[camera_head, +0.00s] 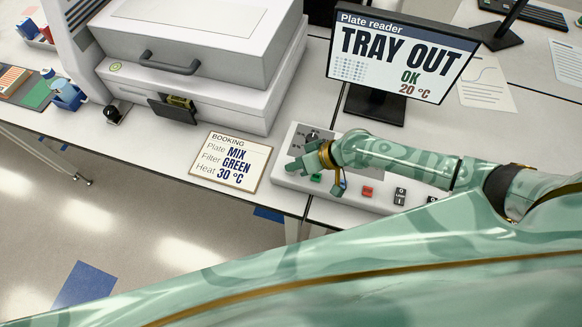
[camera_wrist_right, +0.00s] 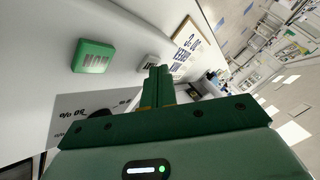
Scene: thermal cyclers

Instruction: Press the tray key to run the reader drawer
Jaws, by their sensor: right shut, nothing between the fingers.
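The plate reader (camera_head: 185,65) stands at the upper left with a dark drawer (camera_head: 172,111) sticking out of its front, something yellow-green on it. The screen (camera_head: 400,55) reads TRAY OUT, OK, 20 °C. My right gripper (camera_head: 294,162) is shut and empty over the left end of the pale key panel (camera_head: 288,182). In the right wrist view its fingers (camera_wrist_right: 158,84) reach toward a small pale key (camera_wrist_right: 149,61); contact cannot be told. A green key (camera_wrist_right: 93,57) lies to its left. I cannot read which is the tray key. My left gripper is out of view.
A booking card (camera_head: 230,161) reads Plate MIX, Filter GREEN, Heat 30 °C, left of the panel. A red key (camera_head: 367,191) and a rocker switch (camera_head: 400,196) sit further right on the panel. Blue items (camera_head: 66,94) stand at the far left.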

